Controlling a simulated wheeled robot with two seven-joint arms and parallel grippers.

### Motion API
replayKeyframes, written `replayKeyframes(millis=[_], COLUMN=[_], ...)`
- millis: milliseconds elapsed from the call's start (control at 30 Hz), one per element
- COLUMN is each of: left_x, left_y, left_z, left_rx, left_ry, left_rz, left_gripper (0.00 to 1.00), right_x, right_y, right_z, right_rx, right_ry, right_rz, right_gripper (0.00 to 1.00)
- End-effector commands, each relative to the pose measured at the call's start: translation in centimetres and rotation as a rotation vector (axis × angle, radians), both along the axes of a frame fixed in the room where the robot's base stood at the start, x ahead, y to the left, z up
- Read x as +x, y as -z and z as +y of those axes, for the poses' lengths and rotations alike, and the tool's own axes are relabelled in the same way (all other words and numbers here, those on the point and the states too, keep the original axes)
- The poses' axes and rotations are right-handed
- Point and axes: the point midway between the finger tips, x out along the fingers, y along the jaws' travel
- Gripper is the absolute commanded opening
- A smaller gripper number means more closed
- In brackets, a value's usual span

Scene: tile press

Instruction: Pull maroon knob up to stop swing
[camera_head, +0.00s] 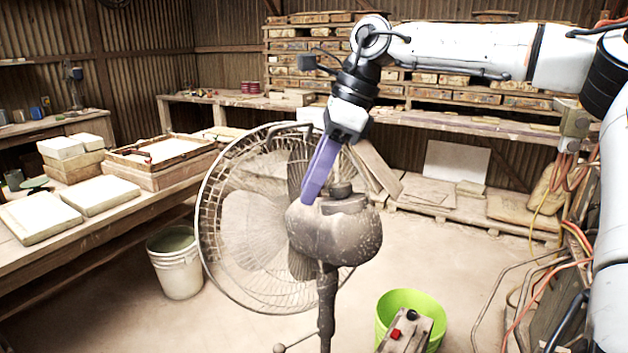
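A dusty pedestal fan (318,230) stands in the middle of the head view, with its round wire cage to the left and its motor housing to the right. My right gripper (309,196) points down from the upper right. Its purple fingers overlap the top left of the housing; I cannot tell whether they touch it. The fingers show edge-on as one band, so I cannot tell the gap or anything between them. A short brownish stub (340,189) stands on the housing just right of the fingertips. No clearly maroon knob shows. My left gripper is out of view.
A wooden bench (110,226) with pale slabs and a framed tray runs along the left. A white bucket (175,270) stands on the floor beside it. A green bucket (412,300) is at the front right, behind a box with red and black buttons (405,333).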

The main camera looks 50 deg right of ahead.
Motion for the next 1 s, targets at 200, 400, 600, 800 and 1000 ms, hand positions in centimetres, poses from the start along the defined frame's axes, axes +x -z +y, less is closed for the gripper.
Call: replayKeyframes(millis=[200, 400, 600, 800, 1000], left_x=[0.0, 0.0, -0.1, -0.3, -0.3], left_y=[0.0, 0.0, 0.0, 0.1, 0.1], left_z=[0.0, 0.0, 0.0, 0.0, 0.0], left_rx=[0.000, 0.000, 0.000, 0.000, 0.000], left_ry=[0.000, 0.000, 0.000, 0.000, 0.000], left_rz=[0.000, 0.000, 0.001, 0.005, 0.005], left_gripper=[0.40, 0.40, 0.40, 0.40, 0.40], right_x=[0.0, -0.5, -0.9, -1.3, -1.7], right_y=[-0.5, -2.0, -3.3, -4.6, -5.9], right_z=[-0.6, -1.0, -1.2, -1.5, -1.8], right_rx=[-0.006, -0.006, -0.006, -0.003, -0.001], right_ry=[0.008, 0.009, 0.007, 0.004, 0.002], right_rz=[-0.003, -0.004, -0.004, -0.003, -0.002], right_gripper=[0.40, 0.40, 0.40, 0.40, 0.40])
